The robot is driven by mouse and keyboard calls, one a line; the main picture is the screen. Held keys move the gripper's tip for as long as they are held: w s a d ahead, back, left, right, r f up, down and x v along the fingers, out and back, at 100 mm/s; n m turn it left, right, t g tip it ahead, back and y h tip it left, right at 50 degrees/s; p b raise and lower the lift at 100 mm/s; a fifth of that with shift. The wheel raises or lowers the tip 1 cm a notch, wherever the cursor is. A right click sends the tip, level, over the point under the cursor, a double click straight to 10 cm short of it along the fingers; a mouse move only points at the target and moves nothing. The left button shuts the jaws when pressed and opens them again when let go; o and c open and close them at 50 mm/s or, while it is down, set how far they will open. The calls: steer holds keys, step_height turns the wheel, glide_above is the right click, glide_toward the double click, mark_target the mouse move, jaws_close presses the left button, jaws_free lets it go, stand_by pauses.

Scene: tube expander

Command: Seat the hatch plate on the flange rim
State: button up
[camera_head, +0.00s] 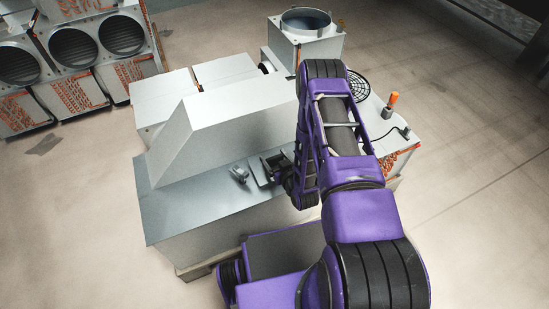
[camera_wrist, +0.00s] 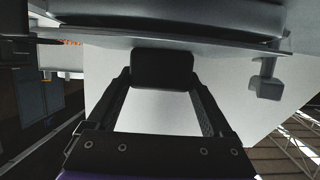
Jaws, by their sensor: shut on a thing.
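My gripper (camera_head: 268,170) is low over the broad grey flat sheet (camera_head: 190,208), to the right of a small grey latch-like piece (camera_head: 240,175). In the wrist view its two dark fingers (camera_wrist: 162,85) close in on a dark block (camera_wrist: 162,67), which may be a grip on the hatch plate. A long grey plate edge (camera_wrist: 150,38) crosses just beyond that block. A small grey bracket (camera_wrist: 266,84) shows to the right. I cannot tell for sure which surface is the hatch plate. A round flange rim (camera_head: 306,20) tops a metal box at the back.
A tapered white hood (camera_head: 235,115) stands close behind my gripper. A round fan grille (camera_head: 357,86) and an orange-topped post (camera_head: 391,102) are at the right. Boxes with round ducts (camera_head: 75,50) stand far left. The floor (camera_head: 480,190) at right is clear.

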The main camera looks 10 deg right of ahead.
steer(key=shift+f, duration=0.35)
stand_by(0.3)
stand_by(0.4)
steer(key=o, duration=1.5)
